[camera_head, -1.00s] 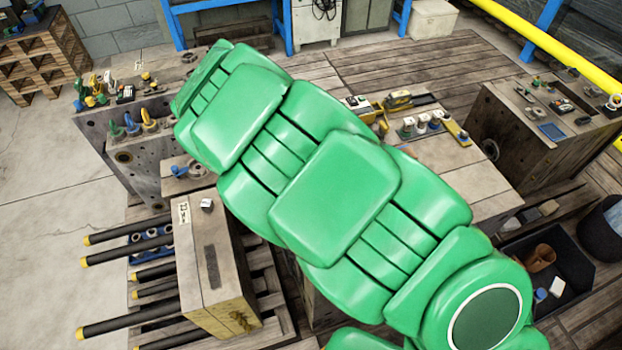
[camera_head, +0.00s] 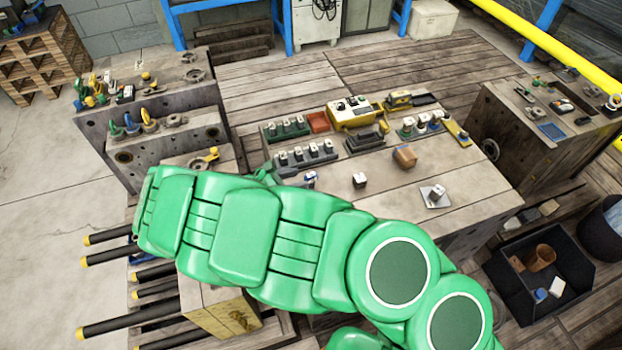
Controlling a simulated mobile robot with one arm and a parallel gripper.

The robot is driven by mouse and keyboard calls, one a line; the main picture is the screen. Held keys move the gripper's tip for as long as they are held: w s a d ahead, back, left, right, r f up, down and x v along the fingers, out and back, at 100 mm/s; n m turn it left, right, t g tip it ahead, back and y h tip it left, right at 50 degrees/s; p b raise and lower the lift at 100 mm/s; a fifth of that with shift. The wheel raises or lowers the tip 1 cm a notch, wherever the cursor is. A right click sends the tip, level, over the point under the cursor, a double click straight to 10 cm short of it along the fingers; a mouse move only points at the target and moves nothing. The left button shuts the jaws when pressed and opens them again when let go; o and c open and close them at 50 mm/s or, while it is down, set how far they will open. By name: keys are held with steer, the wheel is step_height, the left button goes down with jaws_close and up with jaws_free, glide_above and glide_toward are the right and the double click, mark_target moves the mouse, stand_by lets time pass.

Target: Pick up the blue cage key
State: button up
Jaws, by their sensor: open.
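The blue key-like piece that lay on the low wooden step at the left is now hidden behind my green arm. A yellow key-like piece (camera_head: 209,156) lies on that same step, just above the arm. On the higher step behind stand a green piece (camera_head: 116,130), a blue piece (camera_head: 132,125) and a yellow piece (camera_head: 150,121); they are too small to tell if the blue one is a cage key. My arm spans the lower middle of the view, its far end over the left block. My gripper itself does not show.
The wooden table (camera_head: 460,190) holds a yellow device (camera_head: 352,112), an orange-brown block (camera_head: 404,157) and dark racks. A black bin (camera_head: 575,270) stands at the right. Black rods (camera_head: 110,238) with yellow tips stick out at the left. Concrete floor at far left is clear.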

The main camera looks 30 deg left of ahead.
mark_target(309, 175)
steer(key=shift+x, duration=2.95)
steer(key=shift+w+a+r, duration=0.15)
steer(key=shift+c, duration=0.2)
jaws_close()
